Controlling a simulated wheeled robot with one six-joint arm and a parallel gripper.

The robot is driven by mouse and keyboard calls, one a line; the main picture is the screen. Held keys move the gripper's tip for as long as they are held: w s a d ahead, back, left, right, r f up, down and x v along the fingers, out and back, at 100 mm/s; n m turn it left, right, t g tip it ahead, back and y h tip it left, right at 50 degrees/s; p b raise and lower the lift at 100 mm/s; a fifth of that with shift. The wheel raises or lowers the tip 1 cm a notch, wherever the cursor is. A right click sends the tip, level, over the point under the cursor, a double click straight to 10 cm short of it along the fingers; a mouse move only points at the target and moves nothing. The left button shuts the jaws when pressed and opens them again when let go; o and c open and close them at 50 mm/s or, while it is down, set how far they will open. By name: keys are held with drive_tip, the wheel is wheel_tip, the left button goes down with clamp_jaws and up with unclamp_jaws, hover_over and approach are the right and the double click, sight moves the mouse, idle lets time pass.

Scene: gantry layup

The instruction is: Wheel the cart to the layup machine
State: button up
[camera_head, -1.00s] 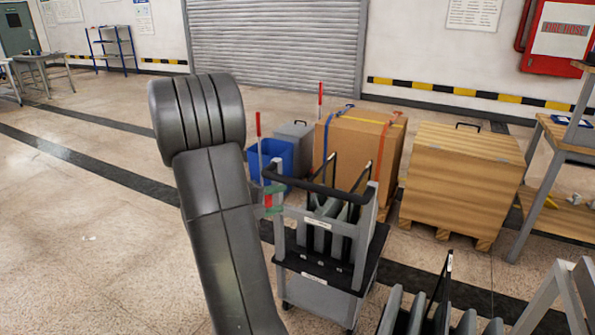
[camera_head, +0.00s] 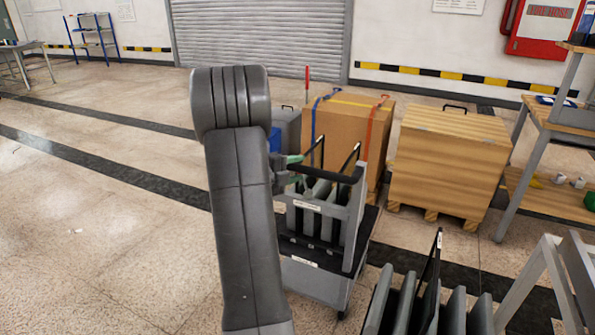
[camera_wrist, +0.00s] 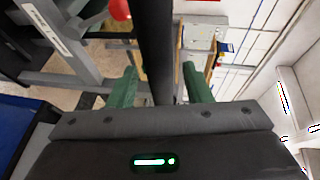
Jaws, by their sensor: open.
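The grey cart (camera_head: 314,282) stands upright right of my arm, with several dark upright slats or panels in its slotted upper frame. Its black push handle (camera_head: 335,174) runs across the top. My gripper (camera_head: 286,168) is at the handle's left end, partly hidden by my own arm. In the wrist view, the green fingers of my gripper (camera_wrist: 161,88) are apart, with a dark bar (camera_wrist: 157,45), which looks like the handle, between them. I cannot tell whether they touch it. I cannot make out the layup machine.
A strapped cardboard box (camera_head: 345,128) and a wooden crate (camera_head: 448,165) stand behind the cart. A rack of dark panels (camera_head: 425,310) is close at front right, and a workbench (camera_head: 540,120) stands far right. The floor (camera_head: 90,240) at left is clear.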

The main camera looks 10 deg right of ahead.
drive_tip(key=shift+w+d, duration=0.25)
drive_tip(key=shift+d, duration=0.1)
drive_tip(key=shift+c, duration=0.5)
clamp_jaws()
drive_tip(key=shift+s+a, duration=0.1)
